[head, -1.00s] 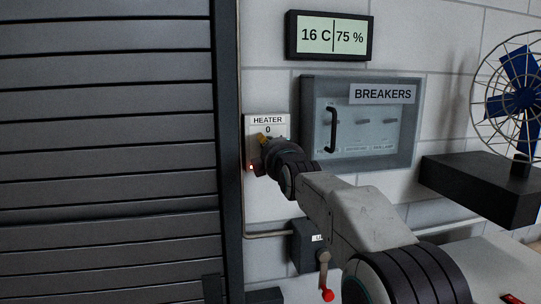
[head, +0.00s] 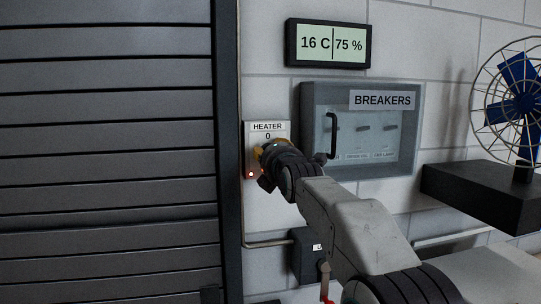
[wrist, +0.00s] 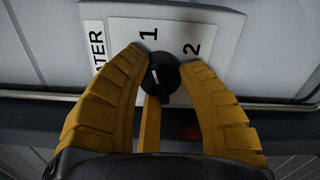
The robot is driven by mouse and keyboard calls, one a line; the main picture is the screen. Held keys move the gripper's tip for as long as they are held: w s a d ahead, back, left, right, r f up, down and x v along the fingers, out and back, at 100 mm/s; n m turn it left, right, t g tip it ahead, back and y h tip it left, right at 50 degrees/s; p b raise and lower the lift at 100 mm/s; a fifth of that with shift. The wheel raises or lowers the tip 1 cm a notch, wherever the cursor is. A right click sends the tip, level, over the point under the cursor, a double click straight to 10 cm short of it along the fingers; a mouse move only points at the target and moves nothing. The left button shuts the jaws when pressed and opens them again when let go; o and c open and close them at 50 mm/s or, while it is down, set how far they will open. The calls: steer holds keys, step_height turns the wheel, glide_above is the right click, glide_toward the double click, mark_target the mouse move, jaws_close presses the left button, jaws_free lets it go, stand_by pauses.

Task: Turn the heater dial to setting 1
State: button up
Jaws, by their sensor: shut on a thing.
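The heater plate (head: 252,158) is a white panel on the wall, labelled HEATER with a 0 at its top. In the head view my gripper (head: 264,151) is against the plate and hides the dial. The numbers 1 and 2 show on the plate (wrist: 172,32) just beyond the dial.
A breaker box (head: 312,125) with a black handle is just right of the heater. A display (head: 327,43) reading 16 C and 75 % hangs above. A fan (head: 519,95) stands on a dark shelf (head: 485,190) at right. A grey slatted shutter (head: 105,150) fills the left.

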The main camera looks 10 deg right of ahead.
steer(key=shift+r, duration=0.2)
steer(key=o, duration=1.2)
steer(key=shift+f, duration=0.15)
steer(key=shift+o, duration=0.2)
steer(key=s, duration=1.2)
